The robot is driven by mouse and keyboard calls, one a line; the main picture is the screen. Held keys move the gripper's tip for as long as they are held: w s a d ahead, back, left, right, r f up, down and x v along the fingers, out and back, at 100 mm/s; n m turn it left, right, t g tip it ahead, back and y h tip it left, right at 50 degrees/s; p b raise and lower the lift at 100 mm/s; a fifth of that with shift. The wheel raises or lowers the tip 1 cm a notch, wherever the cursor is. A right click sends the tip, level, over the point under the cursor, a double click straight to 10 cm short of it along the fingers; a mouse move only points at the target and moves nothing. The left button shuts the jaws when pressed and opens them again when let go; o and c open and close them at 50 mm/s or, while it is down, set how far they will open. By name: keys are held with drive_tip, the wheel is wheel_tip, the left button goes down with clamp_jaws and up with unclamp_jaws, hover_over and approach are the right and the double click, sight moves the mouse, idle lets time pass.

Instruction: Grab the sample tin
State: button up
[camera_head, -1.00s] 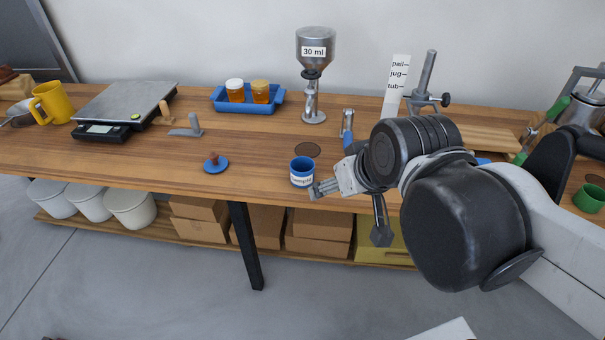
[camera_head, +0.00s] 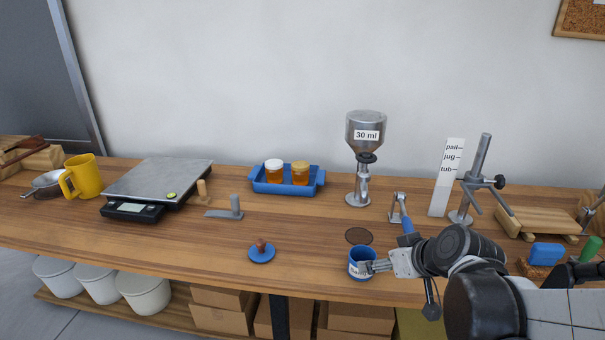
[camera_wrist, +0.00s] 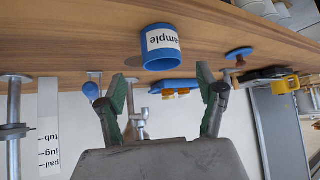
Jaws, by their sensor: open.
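The sample tin (camera_head: 358,271) is a small blue open-topped cup with a white label, upright near the bench's front edge. In the wrist view, which is upside down, the tin (camera_wrist: 158,60) lies ahead of the gap between my fingers, its label reading "ample". My gripper (camera_head: 377,266) is at the tin's right side in the head view, its fingers overlapping the tin's edge. In the wrist view my gripper (camera_wrist: 163,84) is open with two green-padded fingers spread wide and nothing between them. Whether a finger touches the tin cannot be told.
A blue lid with a brown knob (camera_head: 261,254) lies left of the tin. A dark round disc (camera_head: 359,236) is behind it. A dispenser (camera_head: 365,135), a blue tray (camera_head: 285,187) with two jars and a scale (camera_head: 160,180) stand farther back. The bench between lid and tin is clear.

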sight(355, 257)
drive_tip(key=b+x, duration=0.2)
drive_tip(key=x, duration=0.5)
drive_tip(key=shift+w+f, duration=0.1)
drive_tip(key=shift+w, duration=0.1)
drive_tip(key=w+f, duration=0.1)
drive_tip(key=w+a+f+b, duration=0.1)
drive_tip(key=w, duration=0.1)
drive_tip(key=shift+w+a+b, duration=0.2)
drive_tip(key=shift+w+b, duration=0.05)
drive_tip(key=shift+b, duration=0.05)
drive_tip(key=shift+w+a+f, duration=0.15)
drive_tip(key=shift+w+f, duration=0.3)
drive_tip(key=shift+f, duration=0.05)
drive_tip(key=c, duration=1.3)
